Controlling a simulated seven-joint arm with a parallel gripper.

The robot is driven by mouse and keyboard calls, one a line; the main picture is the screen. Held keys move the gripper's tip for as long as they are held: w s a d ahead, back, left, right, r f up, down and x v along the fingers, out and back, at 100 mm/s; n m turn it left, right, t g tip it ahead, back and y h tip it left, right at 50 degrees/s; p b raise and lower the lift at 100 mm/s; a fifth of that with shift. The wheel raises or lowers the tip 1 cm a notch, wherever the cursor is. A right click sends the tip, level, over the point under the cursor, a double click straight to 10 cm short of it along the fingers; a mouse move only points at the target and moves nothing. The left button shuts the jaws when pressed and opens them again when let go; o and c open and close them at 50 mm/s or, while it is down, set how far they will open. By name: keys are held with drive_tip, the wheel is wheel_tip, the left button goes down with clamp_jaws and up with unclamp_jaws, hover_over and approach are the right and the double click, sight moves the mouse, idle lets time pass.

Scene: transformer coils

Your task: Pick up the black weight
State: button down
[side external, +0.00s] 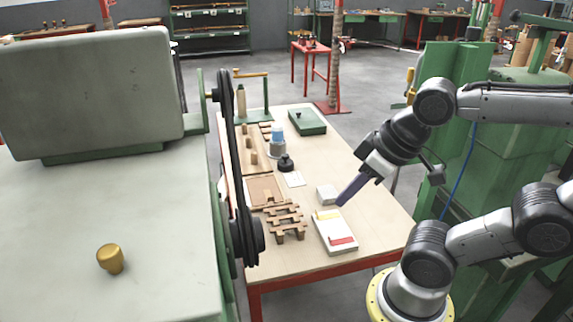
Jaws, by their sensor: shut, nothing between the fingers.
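The black weight (286,163) stands on the wooden table top, near the middle, just behind a small white square card. It looks like a short dark cylinder with a knob on top. My gripper (341,203) is to the right of the weight and nearer the camera, tilted down to the left. Its long dark fingers are shut and empty. The tips are above or beside the white board with yellow and red strips; the exact height cannot be told. The weight is apart from my gripper and fully in view.
A blue-and-white container (277,140) stands behind the weight. A green box (306,121) lies farther back. Wooden slatted pieces (285,215) are at left. A large green-grey machine (90,95) borders the table's left.

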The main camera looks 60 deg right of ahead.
unclamp_jaws()
idle(0.3)
